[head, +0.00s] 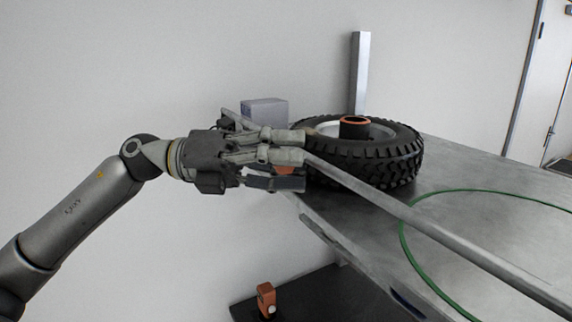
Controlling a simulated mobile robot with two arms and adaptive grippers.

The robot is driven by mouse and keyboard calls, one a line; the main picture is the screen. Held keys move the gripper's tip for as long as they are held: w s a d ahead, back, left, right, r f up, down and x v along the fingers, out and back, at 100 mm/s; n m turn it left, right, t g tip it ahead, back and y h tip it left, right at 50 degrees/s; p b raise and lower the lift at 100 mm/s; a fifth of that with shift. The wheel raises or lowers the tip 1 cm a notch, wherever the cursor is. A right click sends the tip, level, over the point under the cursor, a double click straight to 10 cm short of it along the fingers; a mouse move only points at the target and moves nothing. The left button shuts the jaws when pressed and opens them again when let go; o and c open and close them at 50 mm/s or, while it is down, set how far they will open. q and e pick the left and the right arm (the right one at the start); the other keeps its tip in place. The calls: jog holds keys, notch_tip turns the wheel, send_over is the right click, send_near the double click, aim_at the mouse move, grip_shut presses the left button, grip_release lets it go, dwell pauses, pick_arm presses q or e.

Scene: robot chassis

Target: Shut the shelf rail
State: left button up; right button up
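The shelf rail (425,222) is a long grey bar running diagonally along the near edge of the metal shelf (480,190), from my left gripper down to the lower right. Its far end meets the fingertips in the picture; I cannot tell whether they touch it. My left gripper (301,164) is beside the tyre, with its fingers stretched out straight. A gap shows between the upper fingers and the lower dark finger, with a small orange part visible in it. The fingers hide the far end of the rail. My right gripper is out of view.
A black knobbly tyre (385,160) lies flat on the shelf, close to the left fingertips. A green ring (405,252) lies on the shelf at right. A grey post (360,75) and a grey box (265,112) stand behind. An orange object (266,299) sits on a lower dark surface.

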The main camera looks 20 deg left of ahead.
pick_arm(q)
jog(key=shift+a+r, duration=0.1)
jog(key=shift+r, duration=0.05)
jog(key=v, duration=1.2)
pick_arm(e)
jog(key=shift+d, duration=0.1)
pick_arm(q)
jog(key=shift+w, duration=0.1)
